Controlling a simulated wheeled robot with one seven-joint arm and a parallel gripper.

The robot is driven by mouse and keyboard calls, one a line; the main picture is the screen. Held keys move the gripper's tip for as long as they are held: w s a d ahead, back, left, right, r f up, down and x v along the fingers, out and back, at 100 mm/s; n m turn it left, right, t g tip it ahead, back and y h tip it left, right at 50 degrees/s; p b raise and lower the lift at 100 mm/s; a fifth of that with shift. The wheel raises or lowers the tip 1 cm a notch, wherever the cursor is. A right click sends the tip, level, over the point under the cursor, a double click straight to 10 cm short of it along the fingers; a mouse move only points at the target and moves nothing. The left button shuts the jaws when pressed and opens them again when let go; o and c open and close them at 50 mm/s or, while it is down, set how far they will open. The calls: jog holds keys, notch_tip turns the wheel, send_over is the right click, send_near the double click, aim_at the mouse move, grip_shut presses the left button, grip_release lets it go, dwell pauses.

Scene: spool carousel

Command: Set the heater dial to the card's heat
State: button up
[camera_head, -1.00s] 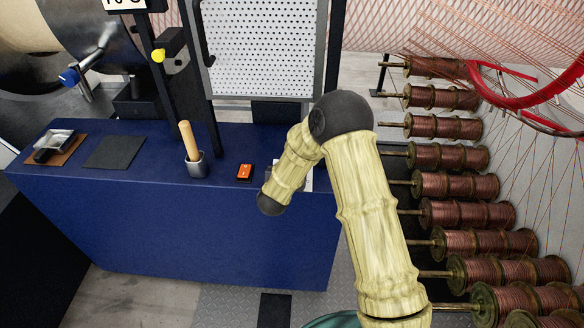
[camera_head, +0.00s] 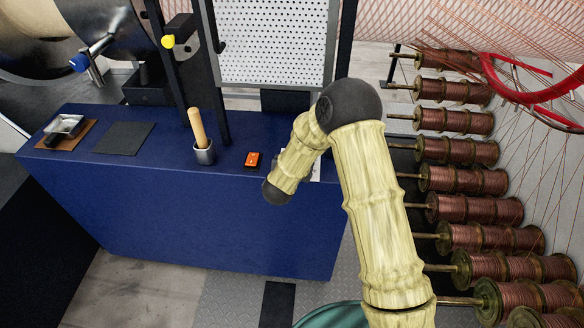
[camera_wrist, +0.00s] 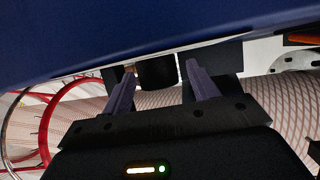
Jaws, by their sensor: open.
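I cannot make out a heater dial or a readable heat card in either view. A white sheet (camera_head: 316,170) lies on the blue bench, mostly hidden behind my arm in the head view; I cannot tell whether it is the card. An orange-topped black device (camera_head: 253,160) lies beside it on the bench. My gripper (camera_wrist: 158,70) is open in the wrist view, with its two dark fingers apart. A dark block shows beyond the gap between them, and nothing appears to be held. The head view does not show the fingers.
The blue bench (camera_head: 200,225) spans the left and middle. A metal cup (camera_head: 204,152) with a wooden handle, a dark mat (camera_head: 123,138) and a brown pad (camera_head: 80,134) are on it. Several copper spools (camera_head: 458,180) line the right. A perforated panel (camera_head: 270,40) stands behind.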

jog(key=b+v, duration=0.1)
jog(key=v, duration=1.6)
jog(key=shift+w, duration=0.1)
jog(key=w+d+r+n+g+y+p, duration=0.1)
jog(key=d+r+n+g+y+p, duration=0.1)
jog(key=d+r+g+y+p, duration=0.3)
jog(key=s+d+r+g+h+p, duration=0.1)
jog(key=s+d+r+g, duration=0.1)
jog(key=s+d, duration=0.4)
jog(key=s+d+r+g+h+p, duration=0.1)
jog(key=s+d+r+g, duration=0.2)
jog(key=s+d, duration=0.4)
jog(key=d, duration=0.3)
jog(key=shift+s+d+n+p, duration=0.2)
jog(key=shift+n+p, duration=0.1)
jog(key=shift+r, duration=0.15)
